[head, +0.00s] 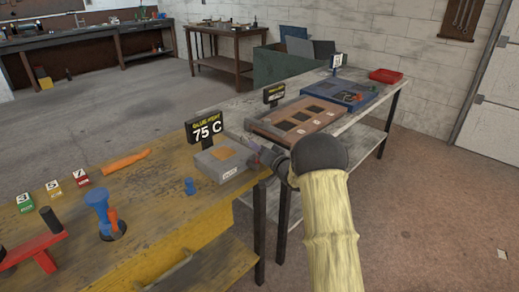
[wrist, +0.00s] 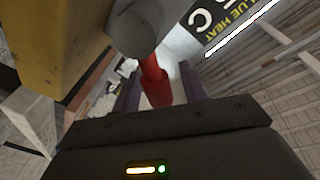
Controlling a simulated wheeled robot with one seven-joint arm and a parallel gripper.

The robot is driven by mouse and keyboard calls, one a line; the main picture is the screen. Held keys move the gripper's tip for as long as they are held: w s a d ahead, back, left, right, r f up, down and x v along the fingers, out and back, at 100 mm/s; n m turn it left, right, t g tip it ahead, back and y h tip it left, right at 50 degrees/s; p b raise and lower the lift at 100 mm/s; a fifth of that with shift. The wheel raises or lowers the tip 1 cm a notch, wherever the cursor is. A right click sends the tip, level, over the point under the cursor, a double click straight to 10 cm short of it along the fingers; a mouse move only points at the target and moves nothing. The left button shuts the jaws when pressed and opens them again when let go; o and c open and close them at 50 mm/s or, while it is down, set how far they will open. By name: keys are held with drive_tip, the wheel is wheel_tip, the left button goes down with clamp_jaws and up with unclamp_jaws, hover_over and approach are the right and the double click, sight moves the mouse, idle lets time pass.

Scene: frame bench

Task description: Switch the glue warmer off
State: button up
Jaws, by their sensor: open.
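The glue warmer (head: 222,163) is a grey box with an orange-brown top, at the right end of the yellow workbench. A black sign (head: 206,130) above it reads "GLUE HEAT 75 C"; part of this sign shows at the upper right in the wrist view (wrist: 232,18). My gripper (head: 258,153) is at the warmer's right side. In the wrist view, a red lever (wrist: 156,82) extends from a grey round hub (wrist: 138,32) into the gap between my open fingers (wrist: 160,90). I cannot tell whether either finger touches it. The lever is hidden in the head view.
A second bench on the right carries a wooden tray (head: 262,120), a blue tray (head: 325,88) and a red bin (head: 385,76). Open floor lies to the right.

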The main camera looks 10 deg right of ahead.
sight(252, 161)
clamp_jaws()
drive_tip(key=shift+s+n+b, duration=0.1)
drive_tip(key=shift+n+b, duration=0.2)
drive_tip(key=n+b, duration=0.1)
drive_tip(key=a+n+b, duration=0.1)
drive_tip(key=s+n+b, duration=0.1)
drive_tip(key=b, duration=0.1)
drive_tip(key=shift+a+r+n+t+y, duration=0.3)
drive_tip(key=shift+r+n, duration=0.05)
drive_tip(key=shift+n, duration=0.05)
drive_tip(key=n+b, duration=0.1)
drive_tip(key=a+n+b, duration=0.1)
drive_tip(key=b, duration=0.1)
drive_tip(key=s+n+b, duration=0.1)
drive_tip(key=n, duration=0.1)
drive_tip(key=shift+s+a+r+y+b, duration=0.1)
drive_tip(key=shift+a+r+y+b, duration=0.05)
drive_tip(key=shift+a+y+b, duration=0.2)
drive_tip(key=n+b, duration=0.2)
drive_tip(key=s+a+n+y+b, duration=0.1)
drive_tip(key=n+b, duration=0.1)
drive_tip(key=shift+a, duration=0.2)
drive_tip(key=n+b, duration=0.2)
drive_tip(key=s+a+n+y+b, duration=0.1)
drive_tip(key=f+n+b, duration=0.1)
drive_tip(key=n+b, duration=0.1)
drive_tip(key=shift+s+a+n+y+b, duration=0.2)
drive_tip(key=shift+a+n+y+b, duration=0.1)
drive_tip(key=shift+a, duration=0.1)
